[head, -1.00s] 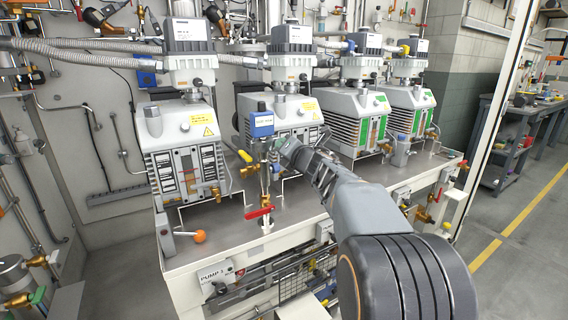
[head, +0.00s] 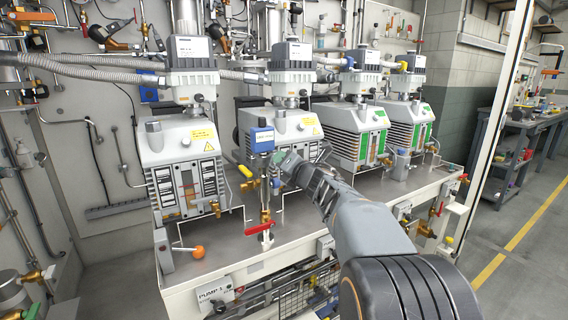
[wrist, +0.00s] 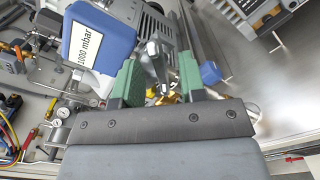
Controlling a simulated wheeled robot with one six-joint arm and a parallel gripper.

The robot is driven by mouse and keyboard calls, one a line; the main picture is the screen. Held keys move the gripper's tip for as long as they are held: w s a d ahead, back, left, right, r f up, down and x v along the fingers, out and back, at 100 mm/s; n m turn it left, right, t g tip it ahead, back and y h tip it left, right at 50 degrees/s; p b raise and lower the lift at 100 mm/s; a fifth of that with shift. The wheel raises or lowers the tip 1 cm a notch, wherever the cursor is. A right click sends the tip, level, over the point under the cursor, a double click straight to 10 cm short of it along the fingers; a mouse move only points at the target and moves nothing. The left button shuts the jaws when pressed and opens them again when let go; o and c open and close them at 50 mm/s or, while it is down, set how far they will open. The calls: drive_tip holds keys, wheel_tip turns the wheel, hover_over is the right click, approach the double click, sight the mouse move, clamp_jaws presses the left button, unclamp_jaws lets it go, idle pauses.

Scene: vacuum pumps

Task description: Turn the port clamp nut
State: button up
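My gripper (head: 285,162) is beside the blue gauge (head: 261,139) on the bench, just right of it in the head view. In the wrist view, my gripper (wrist: 160,80) has its two green fingers apart. A silver metal clamp-like piece (wrist: 154,62), which may be the port clamp nut, shows in the gap between them. I cannot tell how deep it sits there, and I see no clear contact with either finger. The blue gauge (wrist: 100,38), reading 1000 mbar, is close to the left finger. The nut is too small to make out in the head view.
Several white pumps (head: 183,150) stand in a row on the bench (head: 215,250). A red-handled valve (head: 258,229) and an orange knob (head: 198,252) are near its front edge. A ribbed hose (head: 85,68) runs behind. Open floor (head: 505,265) lies to the right.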

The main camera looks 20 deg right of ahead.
drive_tip(key=shift+s+d, duration=0.1)
drive_tip(key=shift+s, duration=0.7)
drive_tip(key=shift+s+d, duration=0.2)
drive_tip(key=shift+s, duration=1.3)
drive_tip(key=shift+s+d, duration=0.15)
drive_tip(key=shift+s, duration=1.3)
